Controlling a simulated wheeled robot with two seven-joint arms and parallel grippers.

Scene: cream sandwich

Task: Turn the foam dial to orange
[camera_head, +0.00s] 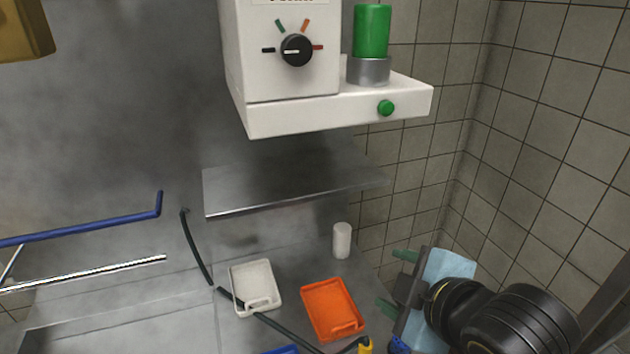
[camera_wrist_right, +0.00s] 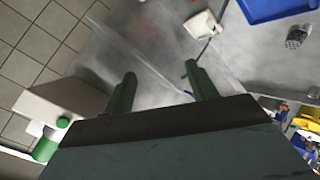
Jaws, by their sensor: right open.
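The foam dial (camera_head: 297,50) is a round black knob on the front of a white machine (camera_head: 290,85) at the top of the head view. Coloured marks ring it: black at left, green at upper left, orange at upper right, red at right. Its white pointer line lies about level, toward the black mark. My right gripper (camera_head: 392,281), with green fingers, is low and right of the machine, well away from the dial. In the right wrist view its fingers (camera_wrist_right: 160,85) are apart with nothing between them. My left gripper is not in view.
A green cylinder (camera_head: 371,32) and a green button (camera_head: 386,108) are on the machine. A metal shelf (camera_head: 290,190) juts out below. A white tray (camera_head: 236,290), an orange tray (camera_head: 311,310) and a white cup (camera_head: 342,240) sit lower.

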